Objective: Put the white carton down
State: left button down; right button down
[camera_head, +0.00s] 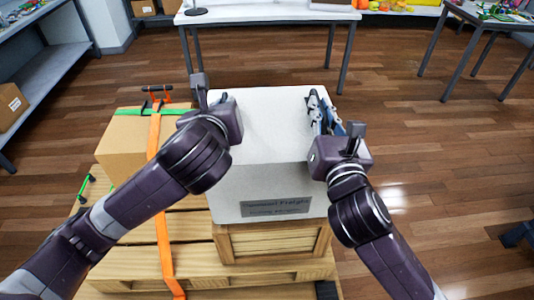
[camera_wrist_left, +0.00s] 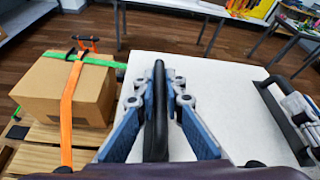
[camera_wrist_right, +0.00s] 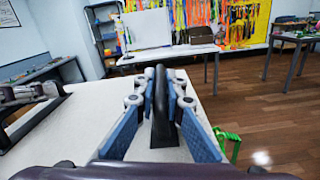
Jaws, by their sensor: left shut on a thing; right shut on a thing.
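The white carton (camera_head: 265,150) is in front of me, with a grey label on its near face. It sits at or just above a wooden crate (camera_head: 272,242); I cannot tell whether they touch. My left gripper (camera_head: 208,97) is at the carton's left side, shut on a black bar handle (camera_wrist_left: 158,110) on its top. My right gripper (camera_head: 325,118) is at the right side, shut on another black handle (camera_wrist_right: 160,105). The carton looks roughly level. Its underside is hidden.
A brown box (camera_head: 130,140) with orange and green straps stands close on the left, on a wooden pallet (camera_head: 195,262). A white table (camera_head: 270,14) is beyond. A shelf (camera_head: 45,72) is at left and a darker table (camera_head: 490,18) at far right. The floor to the right is open.

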pick_arm(q)
jog(key=shift+d+f+b, duration=0.1)
jog(key=shift+f+b, duration=0.3)
jog(key=shift+f, duration=0.15)
pick_arm(e)
jog(key=shift+w+d+f, duration=0.1)
jog(key=shift+d+f, duration=0.05)
jog(key=shift+f, duration=0.25)
pick_arm(q)
jog(key=c, duration=2.3)
grip_release()
jog(key=shift+s, duration=0.1)
pick_arm(e)
jog(key=c, duration=2.3)
grip_release()
pick_arm(q)
jog(key=shift+o, duration=1.4)
jog(key=shift+r, duration=0.15)
pick_arm(e)
jog(key=shift+o, duration=1.4)
pick_arm(q)
jog(key=shift+s, duration=0.1)
